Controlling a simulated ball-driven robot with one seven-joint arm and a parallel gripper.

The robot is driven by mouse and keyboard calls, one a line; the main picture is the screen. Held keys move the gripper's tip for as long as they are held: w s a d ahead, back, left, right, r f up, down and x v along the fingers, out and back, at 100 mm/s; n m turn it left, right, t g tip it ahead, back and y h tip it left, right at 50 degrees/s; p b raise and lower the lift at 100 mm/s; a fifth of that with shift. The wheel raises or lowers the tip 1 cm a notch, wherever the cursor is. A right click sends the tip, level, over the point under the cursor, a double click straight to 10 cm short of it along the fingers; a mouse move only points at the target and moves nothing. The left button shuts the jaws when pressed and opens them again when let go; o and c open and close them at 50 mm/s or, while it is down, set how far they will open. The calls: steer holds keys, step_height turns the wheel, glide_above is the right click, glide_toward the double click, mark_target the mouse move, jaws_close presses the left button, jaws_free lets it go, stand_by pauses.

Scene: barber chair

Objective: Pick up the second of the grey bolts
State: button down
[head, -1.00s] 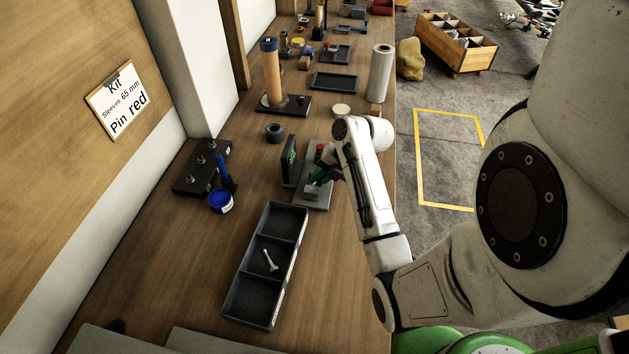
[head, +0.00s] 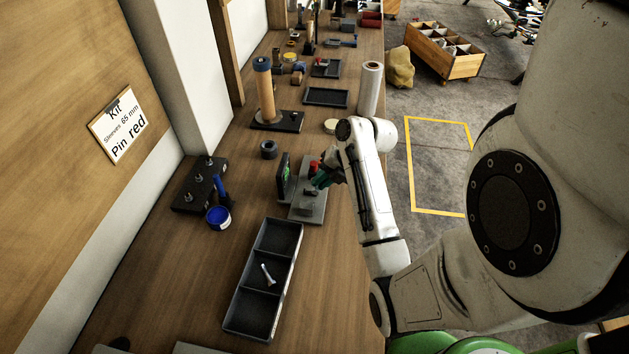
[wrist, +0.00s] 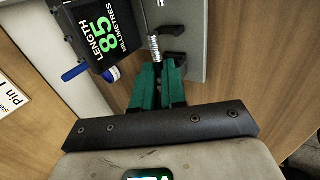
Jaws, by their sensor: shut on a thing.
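My gripper (head: 322,181) is over the length gauge (head: 308,208) on the bench. In the wrist view its green fingers (wrist: 158,68) are shut on a grey threaded bolt (wrist: 154,46), whose thread points away from the gripper. The held bolt is over the gauge's grey plate, beside small black blocks (wrist: 173,29); I cannot tell whether it touches them. The gauge's dark display (wrist: 95,25) shows green digits and a length in millimetres. Another grey bolt (head: 268,274) lies in the middle compartment of the dark tray (head: 226,325).
A blue pot (head: 218,217) and a black base with several upright pegs (head: 188,207) stand left of the gauge. A dark ring (head: 268,149) and a tall tan post (head: 265,95) are farther back. Bare wood lies around the tray.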

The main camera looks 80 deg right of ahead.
steer(key=s+r+p, duration=0.1)
steer(key=s+r, duration=0.2)
steer(key=s, duration=0.3)
steer(key=s+d+r+p, duration=0.1)
steer(key=s+r, duration=0.3)
steer(key=s, duration=0.1)
steer(key=shift+s+r, duration=0.15)
steer(key=shift+s, duration=0.2)
